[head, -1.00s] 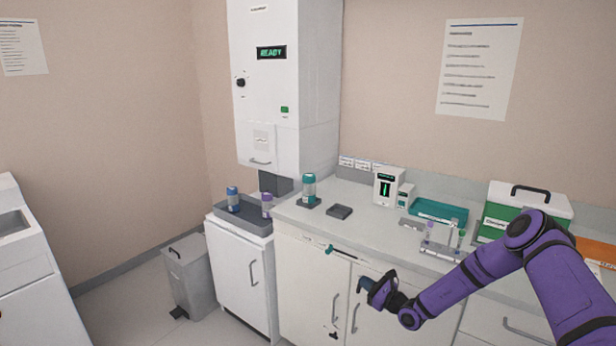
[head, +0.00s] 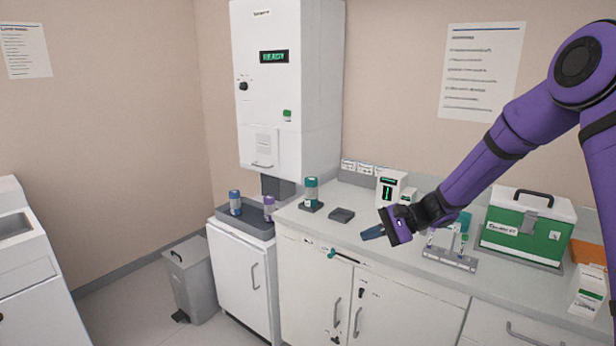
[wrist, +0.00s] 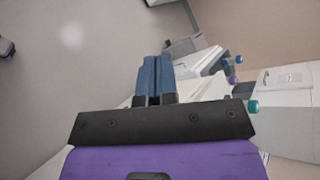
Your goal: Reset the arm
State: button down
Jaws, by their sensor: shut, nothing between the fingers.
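My purple arm reaches in from the right in the head view. My gripper (head: 372,233) is over the front part of the counter, to the right of the small dark pad, and points left. In the wrist view its two blue fingers (wrist: 154,78) lie side by side, shut with nothing between them. The arm hides part of the teal tray and of the small devices at the back of the counter.
A teal-capped canister (head: 311,192) stands left of the dark pad (head: 341,215). A tube rack (head: 449,259) stands just below my forearm, with a green cooler box (head: 524,239) to its right. Two canisters stand in a grey tray (head: 247,226) under the wall unit (head: 284,100).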

jog(key=s+d+r+n+t+h, duration=0.1)
jog(key=s+d+r+h, duration=0.3)
jog(key=s, duration=0.8)
jog(key=s+d+r+n+t+h, duration=0.2)
jog(key=s+d+r+n+h, duration=0.2)
jog(key=s+r, duration=0.5)
jog(key=s+d+r+n+t+h, duration=0.1)
jog(key=s+d+r+h, duration=0.4)
jog(key=s, duration=1)
notch_tip(320, 180, up, 2)
jog(key=shift+d+r+n+t, duration=0.2)
jog(key=shift+d+n+t, duration=0.2)
jog(key=shift+d+n, duration=0.6)
jog(key=shift+s, duration=0.1)
